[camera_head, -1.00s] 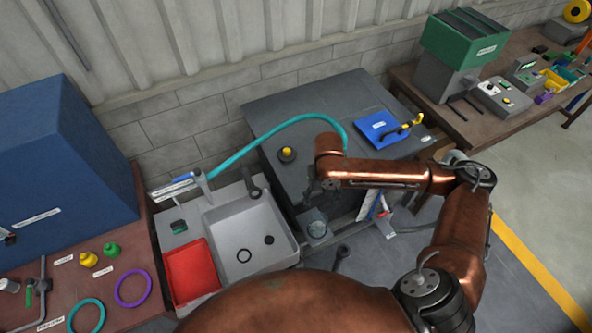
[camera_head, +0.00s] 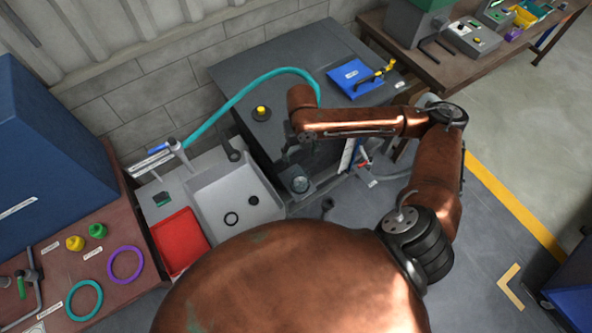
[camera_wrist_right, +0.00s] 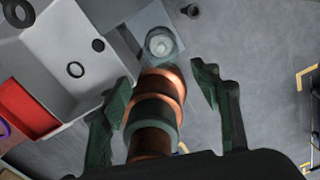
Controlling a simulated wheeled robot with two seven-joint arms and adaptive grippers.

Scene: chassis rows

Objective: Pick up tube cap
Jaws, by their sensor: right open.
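I cannot tell for sure which thing is the tube cap. A small yellow piece (camera_head: 75,243) and a small green piece (camera_head: 97,230) stand on the brown bench at the left in the head view. My right gripper (camera_head: 291,155) hangs beside the dark cabinet, above and slightly left of a small round clear cup (camera_head: 300,184) on a grey stand. In the right wrist view its two green fingers (camera_wrist_right: 158,85) are apart, and the cup (camera_wrist_right: 160,43) lies beyond them. A copper cylindrical part shows between the fingers there. My left gripper is not in view.
A sink (camera_head: 262,207) and a red tray (camera_head: 180,243) lie left of the gripper. Purple (camera_head: 125,265) and teal (camera_head: 85,300) rings lie on the bench.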

